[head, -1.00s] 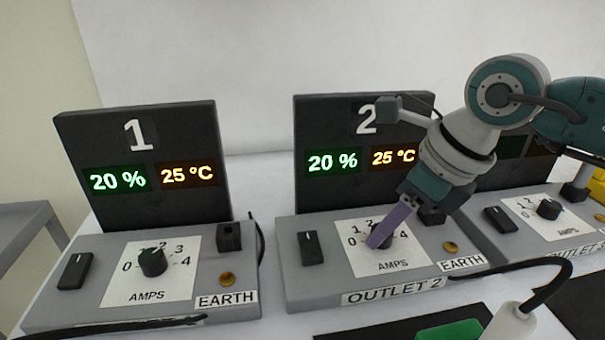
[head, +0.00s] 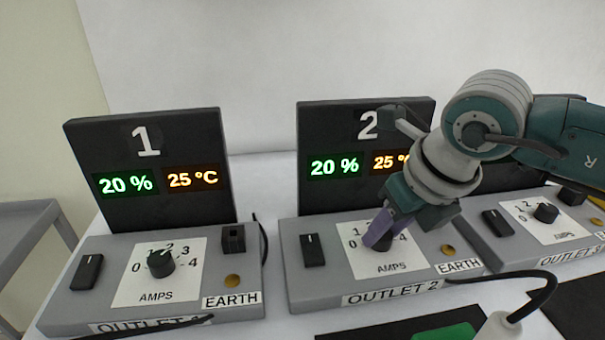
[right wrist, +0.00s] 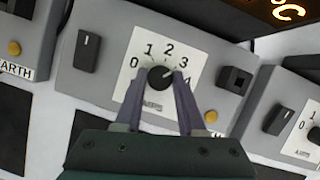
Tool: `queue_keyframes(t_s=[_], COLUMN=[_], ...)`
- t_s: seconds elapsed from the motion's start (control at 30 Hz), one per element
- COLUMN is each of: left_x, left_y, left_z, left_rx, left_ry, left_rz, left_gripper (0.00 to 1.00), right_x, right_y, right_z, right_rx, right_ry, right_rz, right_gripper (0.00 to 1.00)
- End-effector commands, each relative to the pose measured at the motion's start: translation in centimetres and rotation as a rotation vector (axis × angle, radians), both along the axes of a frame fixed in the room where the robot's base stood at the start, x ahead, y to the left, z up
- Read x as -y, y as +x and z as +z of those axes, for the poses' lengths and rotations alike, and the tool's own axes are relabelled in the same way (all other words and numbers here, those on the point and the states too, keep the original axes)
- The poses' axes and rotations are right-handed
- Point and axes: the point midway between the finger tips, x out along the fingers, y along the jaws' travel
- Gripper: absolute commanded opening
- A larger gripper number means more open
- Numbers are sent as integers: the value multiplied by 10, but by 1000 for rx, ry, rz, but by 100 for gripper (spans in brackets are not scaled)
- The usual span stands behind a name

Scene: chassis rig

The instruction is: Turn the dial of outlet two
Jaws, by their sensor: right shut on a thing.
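Outlet two (head: 308,282) is a grey box with a black panel marked 2 behind it, in the middle of the head view. Its black dial (right wrist: 160,77) sits on a white AMPS plate (right wrist: 133,97) numbered 0 to 4. In the right wrist view the dial's white mark points to the upper right, near 3 or 4. My right gripper (right wrist: 158,82) is shut on the dial, one purple finger on each side. In the head view my right gripper (head: 377,243) largely covers the dial. My left gripper is not in view.
Outlet one (head: 75,310) stands to the left with its own dial (head: 161,263). Another outlet (head: 520,247) stands to the right. A black switch (head: 313,250) is left of the dial. A black cable (head: 545,290) and a white plug-like piece (head: 500,328) lie in front.

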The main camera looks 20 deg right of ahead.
Motion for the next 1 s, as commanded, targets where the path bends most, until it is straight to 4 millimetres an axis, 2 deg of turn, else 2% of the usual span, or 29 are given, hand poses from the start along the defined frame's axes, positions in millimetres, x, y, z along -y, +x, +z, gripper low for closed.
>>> queue_keyframes(t_s=[0.2, 0.23, 0.5, 0.77, 0.87, 1.0], left_x=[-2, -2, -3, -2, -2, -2], left_y=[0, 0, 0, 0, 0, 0], left_z=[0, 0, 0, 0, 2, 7], left_rx=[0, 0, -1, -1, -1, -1], left_ry=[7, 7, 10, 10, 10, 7], left_rz=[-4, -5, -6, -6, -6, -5], left_gripper=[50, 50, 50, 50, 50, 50], right_x=[0, 0, 0, 0, 1, 1], right_y=[0, 0, 0, -1, -3, -12], right_z=[0, 0, 0, 2, 10, 33], right_rx=[-1, -1, -1, 0, 2, 3], right_ry=[0, 0, 0, 0, 0, -1], right_rz=[0, 0, 1, 1, 1, 3], right_gripper=[0, 40, 69, 69, 69, 69])
